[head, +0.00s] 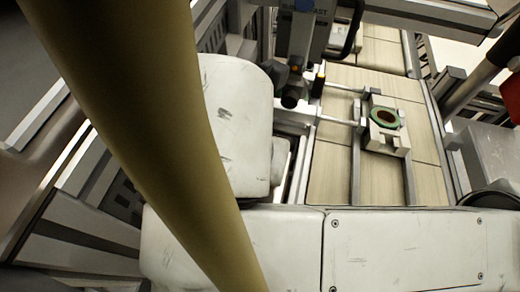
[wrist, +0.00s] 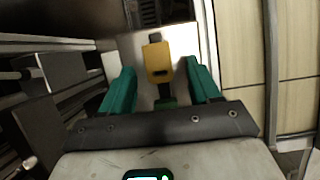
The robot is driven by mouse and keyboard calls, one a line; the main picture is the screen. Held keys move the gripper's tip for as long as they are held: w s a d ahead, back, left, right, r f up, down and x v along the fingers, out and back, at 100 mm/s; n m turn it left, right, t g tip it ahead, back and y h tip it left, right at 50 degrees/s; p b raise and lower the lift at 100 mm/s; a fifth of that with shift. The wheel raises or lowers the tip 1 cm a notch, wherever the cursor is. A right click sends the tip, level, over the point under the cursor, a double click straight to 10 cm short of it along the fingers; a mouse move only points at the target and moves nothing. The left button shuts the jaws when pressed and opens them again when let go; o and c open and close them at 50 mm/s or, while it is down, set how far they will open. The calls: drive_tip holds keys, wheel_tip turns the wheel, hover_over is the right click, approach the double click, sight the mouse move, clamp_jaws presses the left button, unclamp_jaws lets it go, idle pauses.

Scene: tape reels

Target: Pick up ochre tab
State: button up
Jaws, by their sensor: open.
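The ochre tab (wrist: 157,62) is a small upright yellow-brown piece with a dark slot low on its face. It shows in the wrist view in front of a pale panel. My gripper (wrist: 159,67) is open, with one teal finger on each side of the tab and a visible gap at both sides. The picture does not show whether the tab lies in depth between the fingers or beyond them. A dark stem and a small green part show below the tab. I cannot make out the tab for certain in the head view.
In the head view, a green-rimmed reel (head: 386,117) sits on a pale block (head: 386,141) across metal rails at right. Pale wooden panels (head: 330,172) lie around it. In the wrist view, dark metal bars (wrist: 45,75) crowd the left and a pale frame edge stands right of the fingers.

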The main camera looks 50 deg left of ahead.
drive_tip(key=shift+c, duration=0.2)
drive_tip(key=c, duration=1.1)
drive_tip(key=shift+r, duration=0.1)
